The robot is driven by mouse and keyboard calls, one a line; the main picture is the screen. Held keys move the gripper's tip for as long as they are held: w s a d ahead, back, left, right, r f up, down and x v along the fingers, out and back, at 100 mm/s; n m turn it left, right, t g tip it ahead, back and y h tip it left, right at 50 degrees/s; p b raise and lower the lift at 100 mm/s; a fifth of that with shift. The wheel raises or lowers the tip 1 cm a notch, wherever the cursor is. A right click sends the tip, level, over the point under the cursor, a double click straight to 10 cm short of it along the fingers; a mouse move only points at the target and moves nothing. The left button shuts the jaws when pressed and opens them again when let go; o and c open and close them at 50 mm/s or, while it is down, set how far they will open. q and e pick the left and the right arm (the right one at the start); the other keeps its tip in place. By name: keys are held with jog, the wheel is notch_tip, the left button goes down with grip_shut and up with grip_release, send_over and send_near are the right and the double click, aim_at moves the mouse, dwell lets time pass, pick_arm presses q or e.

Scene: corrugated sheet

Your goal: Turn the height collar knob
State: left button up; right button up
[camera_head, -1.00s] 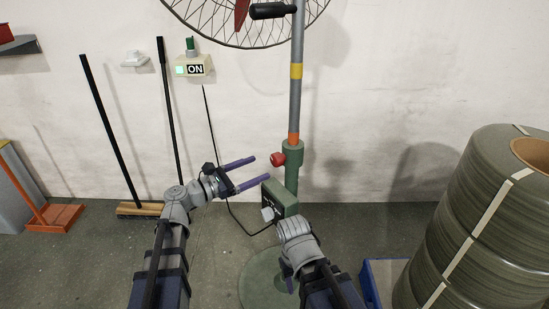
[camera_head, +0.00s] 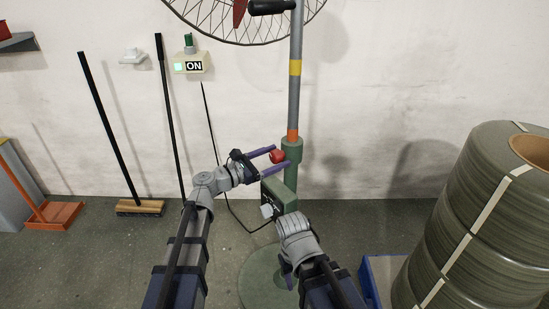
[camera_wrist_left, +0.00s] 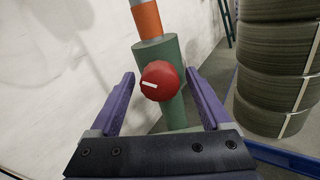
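The red height collar knob (camera_head: 277,157) sits on the left side of the green collar (camera_head: 292,150) on the fan pole. My left gripper (camera_head: 282,158) is open, with its two purple fingers above and below the knob in the head view. In the left wrist view the knob (camera_wrist_left: 160,81) shows a white mark and lies between the spread fingers (camera_wrist_left: 160,85), with a gap on each side. My right gripper (camera_head: 287,275) hangs low in front of the fan base; its fingers are mostly hidden behind its wrist.
A green box with a white knob (camera_head: 267,211) is on the pole below the collar. A stack of green rolls (camera_head: 470,220) stands at right beside a blue pallet (camera_head: 385,270). A lit ON switch (camera_head: 193,65), a broom (camera_head: 140,207) and a dustpan (camera_head: 55,215) are at left.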

pick_arm(q)
grip_shut()
dwell(0.4)
jog(key=m, duration=0.5)
jog(key=shift+m, duration=0.4)
jog(key=m, duration=0.4)
jog(key=shift+m, duration=0.4)
dwell(0.3)
jog(key=shift+o, duration=0.5)
grip_release()
jog(key=shift+a, duration=0.1)
